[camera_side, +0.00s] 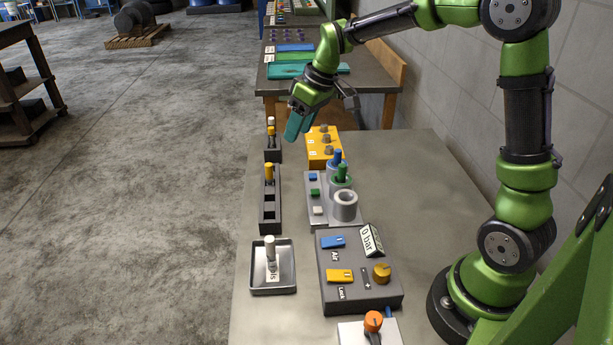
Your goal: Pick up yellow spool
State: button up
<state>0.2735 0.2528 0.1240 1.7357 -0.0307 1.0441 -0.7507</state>
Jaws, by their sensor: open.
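A yellow spool (269,173) stands upright in the far slot of a dark rack (270,214) on the left side of the table. My gripper (296,126), with teal fingers, is open above the table, beyond and to the right of this spool, and apart from it. The gap between the fingers is hard to see from this side. A blue spool (337,157) and a green spool (342,172) stand in the cylinders of a grey block (318,210). The near cylinder (345,205) shows an open top.
A small dark rack (272,155) behind holds a white-topped piece with a yellow band (271,130). A yellow block with knobs (322,146) stands near my gripper. A metal tray (273,284) holds a labelled white piece (271,256). A control box (361,296) sits in front. The table's right side is clear.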

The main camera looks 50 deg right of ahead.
jog(key=w+n, duration=0.3)
jog(key=w, duration=0.1)
jog(key=n, duration=0.1)
send_near(269, 164)
jog(key=x, duration=0.6)
jog(key=shift+w+f, duration=0.2)
jog(key=shift+f, duration=0.1)
jog(key=shift+x, duration=2.75)
jog(key=shift+s+a, duration=0.1)
jog(key=shift+a, duration=0.05)
jog(key=shift+r+t, duration=0.1)
jog(key=shift+t, duration=0.2)
grip_shut()
